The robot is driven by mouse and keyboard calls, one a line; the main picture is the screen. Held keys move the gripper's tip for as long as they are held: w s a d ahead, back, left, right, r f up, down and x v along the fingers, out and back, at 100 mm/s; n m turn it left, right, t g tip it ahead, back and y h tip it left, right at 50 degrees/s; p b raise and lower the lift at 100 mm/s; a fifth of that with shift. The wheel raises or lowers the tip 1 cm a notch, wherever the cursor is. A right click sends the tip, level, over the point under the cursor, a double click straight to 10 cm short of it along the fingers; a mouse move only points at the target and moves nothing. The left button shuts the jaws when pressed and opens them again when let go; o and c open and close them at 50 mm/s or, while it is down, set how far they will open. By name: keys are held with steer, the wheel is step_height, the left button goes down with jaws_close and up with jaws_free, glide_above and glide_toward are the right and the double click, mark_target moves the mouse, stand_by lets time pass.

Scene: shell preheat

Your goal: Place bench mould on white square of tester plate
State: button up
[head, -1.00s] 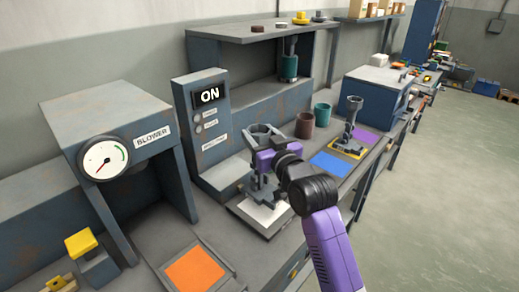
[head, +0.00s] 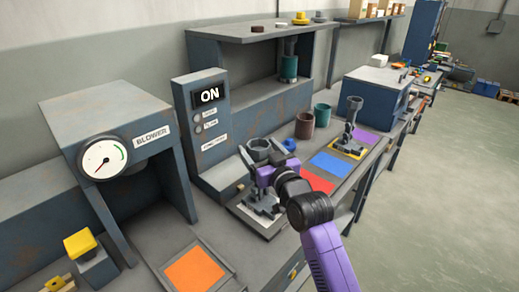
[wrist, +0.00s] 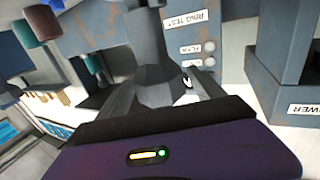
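The bench mould (head: 258,151) is dark grey, with a wide cup top, a stem and splayed feet. My gripper (head: 264,176) is shut around its stem and holds it upright. The mould's feet are over the white square (head: 246,208) of the tester plate (head: 240,216); I cannot tell whether they touch it. In the wrist view the mould (wrist: 160,80) fills the gap between my gripper's two fingers (wrist: 160,98), and its feet are hidden. The tester (head: 205,125) behind shows "ON".
A similar mould (head: 350,125) stands on a yellow square to the right. Red (head: 316,181), blue (head: 331,163) and orange (head: 194,269) squares are bare. Brown (head: 305,124) and green (head: 322,115) cups stand behind. The blower (head: 115,115) is at left.

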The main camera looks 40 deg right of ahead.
steer(key=shift+r, duration=0.3)
steer(key=b+v, duration=0.1)
steer(key=v, duration=1.1)
steer(key=s+a+f+n+y, duration=0.1)
steer(key=s+a+f+y, duration=0.1)
steer(key=s+a+f, duration=1)
steer(key=s+a+n+g+y, duration=0.1)
steer(key=s+a, duration=0.3)
steer(key=s, duration=0.4)
steer(key=s+a+n+g+y, duration=0.1)
steer(key=s+a+n+y, duration=0.1)
steer(key=s, duration=0.7)
steer(key=a+y, duration=0.1)
steer(key=a, duration=0.1)
steer(key=shift+a+f, duration=0.15)
steer(key=shift+a, duration=0.2)
steer(key=shift+a, duration=0.1)
